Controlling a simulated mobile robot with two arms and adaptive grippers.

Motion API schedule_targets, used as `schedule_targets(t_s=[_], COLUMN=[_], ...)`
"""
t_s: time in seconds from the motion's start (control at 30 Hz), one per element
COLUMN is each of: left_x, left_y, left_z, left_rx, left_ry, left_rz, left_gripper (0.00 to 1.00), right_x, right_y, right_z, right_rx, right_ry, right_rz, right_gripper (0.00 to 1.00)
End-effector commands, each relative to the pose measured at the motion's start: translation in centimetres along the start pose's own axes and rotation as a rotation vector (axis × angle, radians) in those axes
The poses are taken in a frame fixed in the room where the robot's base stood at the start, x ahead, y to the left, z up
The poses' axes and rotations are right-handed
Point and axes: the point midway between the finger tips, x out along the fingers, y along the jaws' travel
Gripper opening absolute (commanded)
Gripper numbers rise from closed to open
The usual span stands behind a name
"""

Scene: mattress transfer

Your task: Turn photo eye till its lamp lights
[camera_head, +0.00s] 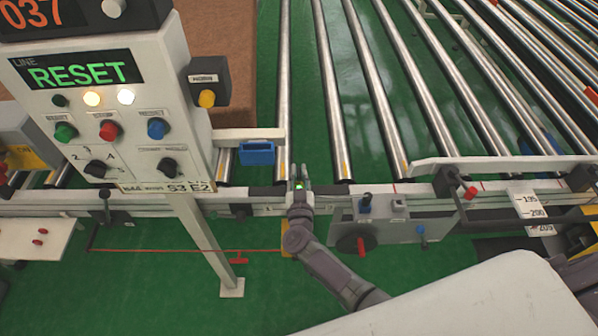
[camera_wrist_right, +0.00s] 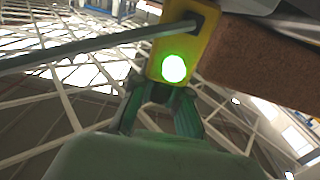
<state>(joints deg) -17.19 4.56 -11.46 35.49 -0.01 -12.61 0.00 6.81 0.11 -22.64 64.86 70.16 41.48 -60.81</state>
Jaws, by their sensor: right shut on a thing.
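The photo eye (camera_wrist_right: 197,50) is a yellow block with a dark face in the right wrist view. Its round lamp (camera_wrist_right: 174,68) glows bright green. My right gripper (camera_wrist_right: 160,97) is shut on its lower end, with a finger on each side. In the head view the gripper (camera_head: 299,181) is at the conveyor's near side rail, and a small green glow shows between its fingers. The gripper hides most of the photo eye there. My left gripper is not in view.
A control panel (camera_head: 120,110) reading RESET stands left on a post. A grey box with knobs and a red handle (camera_head: 390,228) is close to my right gripper's right. Metal rollers (camera_head: 382,90) lie beyond the rail (camera_head: 420,196). A brown carton (camera_head: 222,50) sits behind the panel.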

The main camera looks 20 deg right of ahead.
Motion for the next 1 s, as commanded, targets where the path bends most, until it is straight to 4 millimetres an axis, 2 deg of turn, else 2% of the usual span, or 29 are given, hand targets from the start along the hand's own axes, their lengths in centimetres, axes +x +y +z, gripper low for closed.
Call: schedule_targets(t_s=[0.07, 0.1, 0.2, 0.23, 0.5, 0.63, 0.77, 1.0], left_x=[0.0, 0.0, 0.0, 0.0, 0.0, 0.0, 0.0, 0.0], left_y=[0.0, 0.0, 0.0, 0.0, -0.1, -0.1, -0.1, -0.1], left_z=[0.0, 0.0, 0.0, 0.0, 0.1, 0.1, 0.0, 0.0], left_rx=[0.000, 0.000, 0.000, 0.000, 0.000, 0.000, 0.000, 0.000], left_ry=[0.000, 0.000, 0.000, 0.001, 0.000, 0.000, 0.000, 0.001], left_rz=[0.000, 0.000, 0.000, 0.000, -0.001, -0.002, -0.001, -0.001], left_gripper=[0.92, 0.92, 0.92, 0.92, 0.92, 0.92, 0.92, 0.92], right_x=[0.0, 0.0, 0.0, 0.0, -0.1, -1.0, -3.2, -8.4], right_y=[0.0, 0.0, 0.0, 0.0, 0.0, 0.0, 0.0, 0.1], right_z=[0.0, 0.0, 0.0, 0.0, 0.0, 0.1, 0.1, 0.1], right_rx=[-0.001, -0.001, 0.000, 0.000, 0.000, 0.002, 0.002, 0.001], right_ry=[0.001, 0.001, 0.001, 0.001, 0.000, -0.002, -0.004, -0.004], right_rz=[0.000, 0.000, 0.000, -0.001, -0.001, -0.002, -0.001, 0.000], right_gripper=[0.00, 0.21, 0.37, 0.40, 0.40, 0.40, 0.40, 0.40])
